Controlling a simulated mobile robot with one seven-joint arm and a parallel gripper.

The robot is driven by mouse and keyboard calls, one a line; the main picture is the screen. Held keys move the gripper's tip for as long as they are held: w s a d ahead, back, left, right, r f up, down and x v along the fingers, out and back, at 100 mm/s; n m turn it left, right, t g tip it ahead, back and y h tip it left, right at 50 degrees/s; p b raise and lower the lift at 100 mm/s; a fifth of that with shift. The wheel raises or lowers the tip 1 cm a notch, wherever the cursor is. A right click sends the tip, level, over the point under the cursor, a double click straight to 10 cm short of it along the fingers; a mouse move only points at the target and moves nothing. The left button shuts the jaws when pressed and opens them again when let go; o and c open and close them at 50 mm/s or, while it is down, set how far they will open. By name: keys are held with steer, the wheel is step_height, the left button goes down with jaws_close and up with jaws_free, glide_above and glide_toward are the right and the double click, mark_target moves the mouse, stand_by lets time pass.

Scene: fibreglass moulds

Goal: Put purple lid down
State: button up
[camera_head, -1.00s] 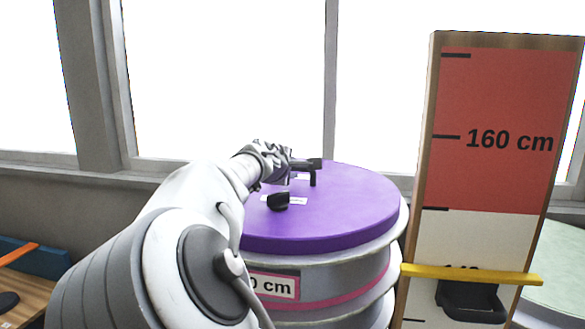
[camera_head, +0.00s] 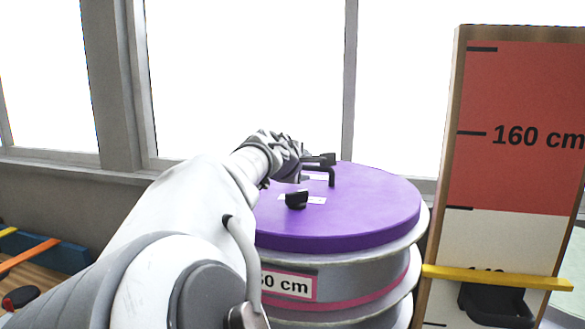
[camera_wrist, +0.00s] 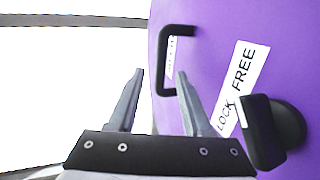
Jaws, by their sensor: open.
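The purple lid (camera_head: 352,212) lies flat on top of a round stacked mould in the head view. It also fills the right of the wrist view (camera_wrist: 210,50). It bears a black bracket handle (camera_wrist: 162,62) and a black knob (camera_wrist: 272,132), which also shows in the head view (camera_head: 297,200). A white label (camera_wrist: 240,85) reads "LOCK" and "FREE". My gripper (camera_wrist: 160,75) is open. In the head view my wrist hides part of the lid's left side.
The grey round mould (camera_head: 345,275) under the lid carries a "cm" tag (camera_head: 288,283) and a pink band. A tall height board (camera_head: 505,150) with a yellow bar (camera_head: 495,277) stands close on the right. Windows are behind. A wooden table (camera_head: 40,285) is at lower left.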

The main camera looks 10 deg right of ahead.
steer(key=shift+b+v, duration=0.6)
steer(key=shift+v, duration=2.65)
steer(key=shift+s+f, duration=0.1)
